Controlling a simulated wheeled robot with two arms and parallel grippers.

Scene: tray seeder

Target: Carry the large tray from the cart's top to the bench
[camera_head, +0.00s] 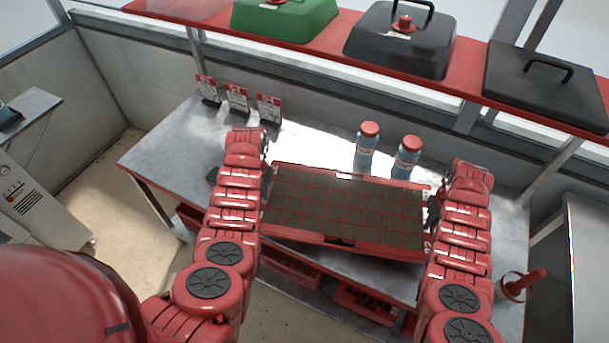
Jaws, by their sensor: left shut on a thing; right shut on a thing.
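The large tray (345,244) is red with a grid of dark, soil-filled cells. It is over the front part of the grey metal bench (160,158), slightly tilted in the picture. I cannot tell whether it touches the bench top. My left gripper (268,172) is shut on the tray's left side. My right gripper (434,208) is shut on its right side. The fingertips are mostly hidden behind my red arms. The cart does not show clearly.
Two blue bottles with red caps (366,147) (407,158) stand just behind the tray. Several sign cards (237,98) stand at the bench's back left. A red shelf (320,52) above holds a green lid (285,18) and dark lids (400,45). Red crates (365,302) sit below the bench.

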